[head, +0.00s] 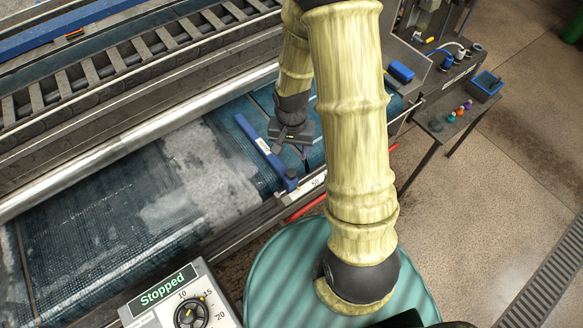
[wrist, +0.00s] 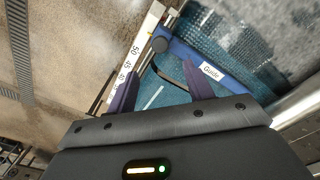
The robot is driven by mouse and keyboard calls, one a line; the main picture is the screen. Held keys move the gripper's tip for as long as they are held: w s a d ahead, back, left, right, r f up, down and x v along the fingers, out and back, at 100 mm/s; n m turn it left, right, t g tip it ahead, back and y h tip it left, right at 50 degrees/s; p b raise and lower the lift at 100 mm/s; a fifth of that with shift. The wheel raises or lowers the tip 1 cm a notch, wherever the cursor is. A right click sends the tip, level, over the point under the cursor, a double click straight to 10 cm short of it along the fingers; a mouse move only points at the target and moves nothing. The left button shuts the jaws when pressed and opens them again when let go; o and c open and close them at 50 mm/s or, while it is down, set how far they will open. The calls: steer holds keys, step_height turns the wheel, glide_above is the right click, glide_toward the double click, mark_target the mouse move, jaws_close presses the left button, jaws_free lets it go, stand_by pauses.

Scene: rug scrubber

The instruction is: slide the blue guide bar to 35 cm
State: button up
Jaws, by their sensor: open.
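The blue guide bar (head: 262,146) lies across the belt, with a blue knob (head: 290,181) at its near end beside the scale. In the wrist view the bar carries a "Guide" label, and the bar (wrist: 185,55) lies just beyond my fingertips. The white scale (wrist: 132,58) shows 50 and 45, with smaller marks toward my gripper. The bar's knob (wrist: 160,45) is near the 50; the exact reading cannot be told. My gripper (wrist: 160,86) is open, its fingers apart with nothing held. In the head view my gripper (head: 291,147) is just right of the bar.
A wet rug (head: 90,210) with foam lies on the belt left of the bar. A metal roller (head: 130,145) runs behind it. A control box (head: 180,298) reads "Stopped" at the front. A teal round surface (head: 290,265) is near. A side table (head: 455,118) stands at right.

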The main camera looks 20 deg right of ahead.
mark_target(291, 172)
steer(key=shift+f+p, duration=1.05)
steer(key=shift+f, duration=4.5)
jaws_close()
